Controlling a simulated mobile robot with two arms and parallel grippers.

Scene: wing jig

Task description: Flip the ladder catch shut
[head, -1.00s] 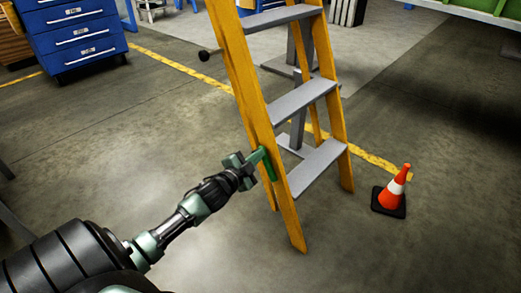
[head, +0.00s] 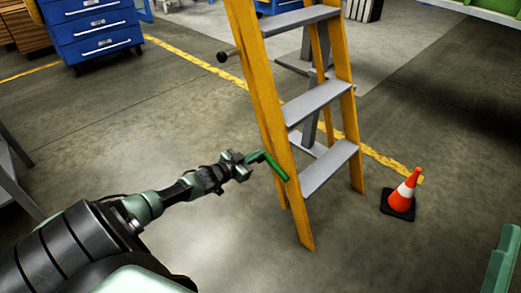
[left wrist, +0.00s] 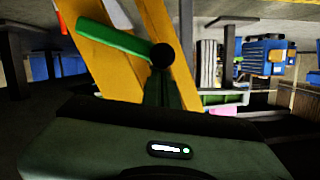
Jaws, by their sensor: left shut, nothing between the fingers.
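The orange stepladder (head: 268,90) stands upright with grey steps. A bright green bar (head: 272,165), which looks like the catch lever, slants down to the right across the lower part of its left rail. My left gripper (head: 248,157) is shut, with its tips at the bar's upper left end; it looks to touch it, but no gap or grip can be made out. In the left wrist view the green bar (left wrist: 112,38) runs to the upper left from a black round piece (left wrist: 162,55), just above the dark green fingers.
An orange and white cone (head: 404,192) stands right of the ladder. Blue drawers (head: 95,30) stand at the back left.

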